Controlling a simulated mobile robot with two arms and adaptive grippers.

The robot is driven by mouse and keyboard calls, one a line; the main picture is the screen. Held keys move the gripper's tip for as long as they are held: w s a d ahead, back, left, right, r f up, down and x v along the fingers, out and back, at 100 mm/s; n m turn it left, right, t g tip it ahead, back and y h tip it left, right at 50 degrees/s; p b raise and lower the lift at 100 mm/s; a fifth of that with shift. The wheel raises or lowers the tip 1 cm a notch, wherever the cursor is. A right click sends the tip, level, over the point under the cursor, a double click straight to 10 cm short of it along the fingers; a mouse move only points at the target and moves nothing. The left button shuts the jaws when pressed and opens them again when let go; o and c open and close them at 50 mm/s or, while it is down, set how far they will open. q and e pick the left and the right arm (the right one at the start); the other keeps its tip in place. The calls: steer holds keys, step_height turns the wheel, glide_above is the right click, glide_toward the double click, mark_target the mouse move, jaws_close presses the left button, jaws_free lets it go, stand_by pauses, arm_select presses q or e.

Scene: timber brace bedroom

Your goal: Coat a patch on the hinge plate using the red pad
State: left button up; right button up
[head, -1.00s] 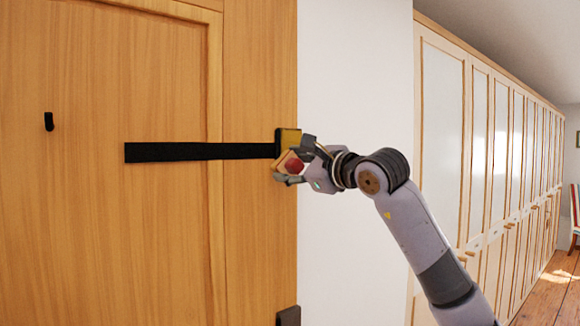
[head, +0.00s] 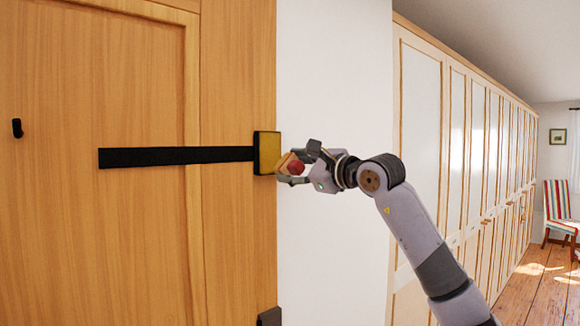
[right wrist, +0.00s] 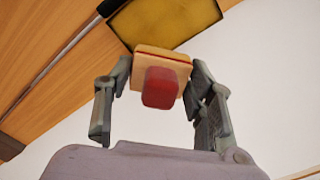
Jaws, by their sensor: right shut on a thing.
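The hinge plate (head: 267,152) is a yellow square with a dark edge, at the right end of a black strap on the wooden door. Its yellow face also shows at the top of the right wrist view (right wrist: 170,22). My right gripper (head: 301,165) is shut on the red pad (head: 296,167), a tan block with a thin red layer and a red knob. In the right wrist view the pad (right wrist: 160,86) sits between both fingers, knob toward the palm. In the head view the pad is just right of the plate, with a small gap. My left gripper is out of view.
The black strap (head: 175,157) crosses the door (head: 95,240). A small black hook (head: 17,128) is at the left. A white wall (head: 335,80) stands beside the door, then a row of tall cabinets (head: 420,100). A striped chair (head: 557,205) is far right.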

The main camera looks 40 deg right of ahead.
steer(key=shift+s+a, duration=0.15)
steer(key=shift+a, duration=1.7)
steer(key=shift+s+a, duration=0.15)
steer(key=shift+a, duration=1.7)
steer(key=shift+b, duration=0.3)
steer(key=shift+s+d+b, duration=0.15)
steer(key=shift+s+b, duration=0.45)
steer(key=shift+s, duration=0.85)
steer(key=shift+s+d+b, duration=0.15)
steer(key=shift+s+b, duration=0.45)
steer(key=shift+s, duration=0.85)
steer(key=shift+s, duration=0.1)
steer(key=s+b, duration=0.1)
steer(key=s, duration=0.2)
steer(key=shift+d, duration=0.1)
